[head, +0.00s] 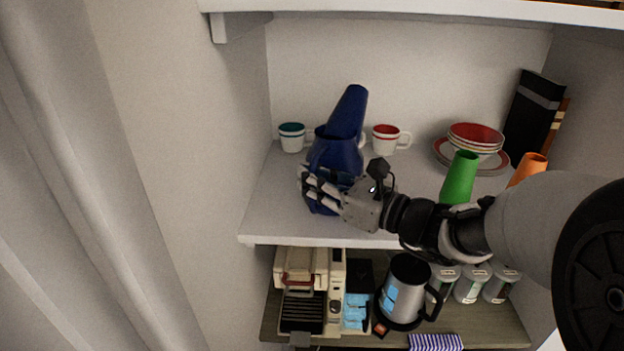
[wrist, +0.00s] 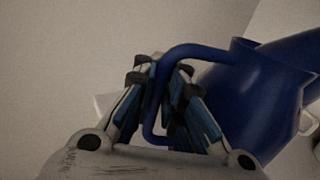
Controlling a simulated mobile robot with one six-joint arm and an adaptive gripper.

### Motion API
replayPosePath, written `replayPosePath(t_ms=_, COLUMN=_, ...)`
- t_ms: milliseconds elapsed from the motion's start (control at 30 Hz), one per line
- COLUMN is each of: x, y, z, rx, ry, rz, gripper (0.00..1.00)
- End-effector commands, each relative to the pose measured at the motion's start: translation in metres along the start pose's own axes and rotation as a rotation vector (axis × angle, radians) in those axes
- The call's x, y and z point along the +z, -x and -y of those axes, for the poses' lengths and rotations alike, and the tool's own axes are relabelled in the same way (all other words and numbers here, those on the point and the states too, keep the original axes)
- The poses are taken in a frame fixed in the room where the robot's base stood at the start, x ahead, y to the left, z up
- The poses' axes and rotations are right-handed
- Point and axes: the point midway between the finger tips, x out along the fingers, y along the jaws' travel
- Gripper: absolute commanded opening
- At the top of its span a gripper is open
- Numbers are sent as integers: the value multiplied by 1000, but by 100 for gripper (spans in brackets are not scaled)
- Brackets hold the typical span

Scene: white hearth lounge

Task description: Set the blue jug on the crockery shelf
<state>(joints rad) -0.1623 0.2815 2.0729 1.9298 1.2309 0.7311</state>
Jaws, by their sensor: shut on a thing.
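The blue jug (head: 335,156) is at the front left of the crockery shelf (head: 268,222). In the wrist view the jug (wrist: 240,100) has a looped handle (wrist: 190,52), and my gripper (wrist: 163,85) is closed around that handle. In the head view my gripper (head: 318,188) reaches in from the right, in front of the jug's lower part. The jug's base is partly hidden, and I cannot tell whether it touches the shelf. A tall blue tapered piece (head: 349,108) shows just behind the jug, overlapping it in view.
A teal-rimmed mug (head: 292,138) and a red-rimmed mug (head: 384,140) stand behind. Stacked bowls (head: 476,134), a green tumbler (head: 460,178) and an orange tumbler (head: 528,169) are to the right.

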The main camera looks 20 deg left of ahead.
Motion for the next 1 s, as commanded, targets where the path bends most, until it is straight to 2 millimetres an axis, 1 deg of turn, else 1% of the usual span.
replayPosePath(t_ms=33, x=2, y=0, z=0, rx=0, ry=5, rz=3, gripper=0)
replayPosePath(t_ms=133, x=-2, y=0, z=0, rx=0, ry=5, rz=3, gripper=0)
replayPosePath(t_ms=167, x=-4, y=0, z=0, rx=0, ry=0, rz=-1, gripper=8)
replayPosePath(t_ms=500, x=-3, y=0, z=0, rx=0, ry=0, rz=-1, gripper=31)
replayPosePath(t_ms=767, x=-3, y=0, z=0, rx=0, ry=0, rz=-1, gripper=31)
replayPosePath(t_ms=867, x=1, y=0, z=0, rx=0, ry=0, rz=-1, gripper=31)
replayPosePath(t_ms=967, x=1, y=11, z=1, rx=-3, ry=0, rz=-2, gripper=31)
replayPosePath(t_ms=1000, x=1, y=18, z=1, rx=-5, ry=0, rz=-2, gripper=31)
